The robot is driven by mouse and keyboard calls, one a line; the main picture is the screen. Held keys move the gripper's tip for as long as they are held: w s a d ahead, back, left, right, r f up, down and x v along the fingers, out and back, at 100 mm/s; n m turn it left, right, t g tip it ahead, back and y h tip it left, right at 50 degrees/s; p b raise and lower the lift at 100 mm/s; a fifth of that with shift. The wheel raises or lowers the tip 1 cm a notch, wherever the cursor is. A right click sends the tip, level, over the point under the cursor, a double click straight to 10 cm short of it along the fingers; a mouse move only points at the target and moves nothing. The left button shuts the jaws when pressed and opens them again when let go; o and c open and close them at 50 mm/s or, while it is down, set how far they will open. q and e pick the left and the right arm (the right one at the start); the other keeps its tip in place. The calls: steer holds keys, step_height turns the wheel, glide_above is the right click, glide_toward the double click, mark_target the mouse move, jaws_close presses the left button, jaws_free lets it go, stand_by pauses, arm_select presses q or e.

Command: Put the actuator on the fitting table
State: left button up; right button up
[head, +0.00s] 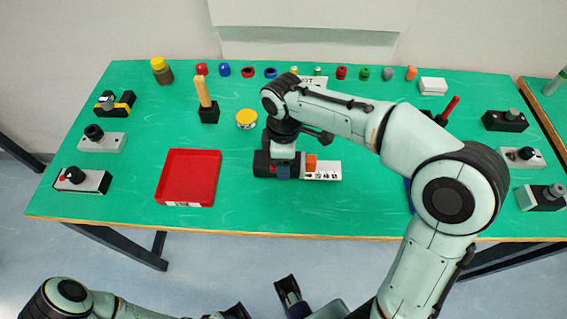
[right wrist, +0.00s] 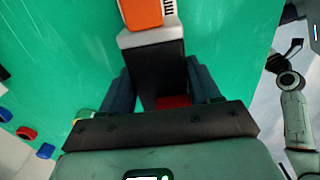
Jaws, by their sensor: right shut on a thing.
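My right gripper (head: 284,170) points down at the middle of the green table and is shut on a dark block-shaped part (head: 262,164) with some red on it, likely the actuator. In the right wrist view the part (right wrist: 158,65) sits between the two fingers, red low down between them. An orange block (head: 311,161) on a white, marked piece (head: 328,170) adjoins it on the right; whether they are one body I cannot tell. Contact with the table is hidden. A plate marked "FIT" (head: 313,82) lies at the back. My left gripper (head: 264,302) is open and empty at the bottom edge.
A red tray (head: 188,176) lies left of the held part. A yellow-topped tin (head: 246,119) and a wooden-handled tool in a black block (head: 209,114) stand behind. Several knobbed boxes (head: 102,141) line both sides; small coloured caps (head: 248,72) line the back.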

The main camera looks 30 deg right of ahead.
steer(key=shift+f, duration=0.95)
steer(key=shift+f, duration=0.15)
steer(key=o, duration=1.4)
step_height(320, 180, up, 12)
steer(key=shift+r+p, duration=0.15)
steer(key=shift+p, duration=1.1)
